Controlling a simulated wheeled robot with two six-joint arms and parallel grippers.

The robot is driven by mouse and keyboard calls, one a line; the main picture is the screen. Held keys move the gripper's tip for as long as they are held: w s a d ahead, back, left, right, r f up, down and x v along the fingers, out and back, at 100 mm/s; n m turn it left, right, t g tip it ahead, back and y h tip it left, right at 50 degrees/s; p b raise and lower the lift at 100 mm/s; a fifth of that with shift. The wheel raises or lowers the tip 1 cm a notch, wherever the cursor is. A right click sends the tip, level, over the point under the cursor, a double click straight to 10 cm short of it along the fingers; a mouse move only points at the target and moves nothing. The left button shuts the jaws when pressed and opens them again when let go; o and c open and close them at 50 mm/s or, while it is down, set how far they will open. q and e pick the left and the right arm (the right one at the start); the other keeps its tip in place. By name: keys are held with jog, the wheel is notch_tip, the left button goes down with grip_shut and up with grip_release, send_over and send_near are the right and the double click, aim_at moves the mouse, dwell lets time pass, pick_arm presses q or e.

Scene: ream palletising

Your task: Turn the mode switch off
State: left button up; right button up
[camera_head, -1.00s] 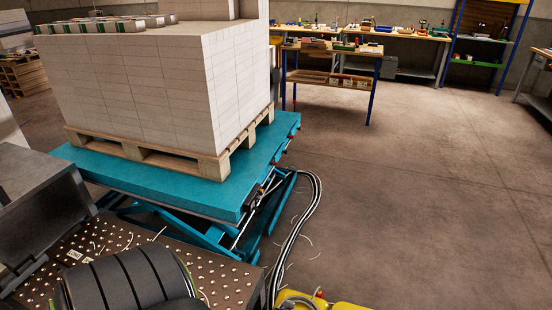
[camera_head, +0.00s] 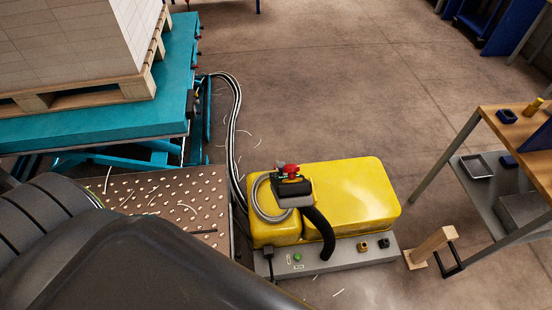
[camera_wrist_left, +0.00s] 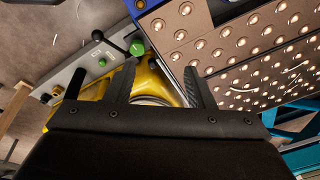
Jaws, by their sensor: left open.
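A grey control panel (camera_head: 330,262) runs along the near side of a yellow machine body (camera_head: 350,190). On it are a green button (camera_head: 297,257), a yellow-and-black knob (camera_head: 362,246) and a black knob (camera_head: 384,243); I cannot tell for sure which is the mode switch. In the left wrist view the panel (camera_wrist_left: 82,66) lies upper left, with the green button (camera_wrist_left: 102,62) and dark knobs (camera_wrist_left: 51,94) small. My left gripper (camera_wrist_left: 158,86) is open and empty, its fingers seen over the yellow body and apart from the knobs. My right gripper is not in view.
A wooden workbench (camera_head: 515,140) stands right.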

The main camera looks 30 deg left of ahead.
pick_arm(q)
jog(key=w+r, duration=0.5)
jog(key=r, duration=0.6)
notch_tip(320, 180, up, 28)
jog(key=n+h, duration=0.4)
send_over(281, 166)
jog(key=s+a, duration=0.1)
jog(key=a, duration=0.4)
jog(key=shift+g, duration=0.4)
jog(key=p+x, duration=0.1)
jog(key=x, duration=1.6)
jog(key=shift+d+r, duration=0.1)
jog(key=shift+d, duration=0.05)
jog(key=c, duration=1)
jog(key=shift+r+n, duration=0.1)
jog(key=shift+n, duration=0.2)
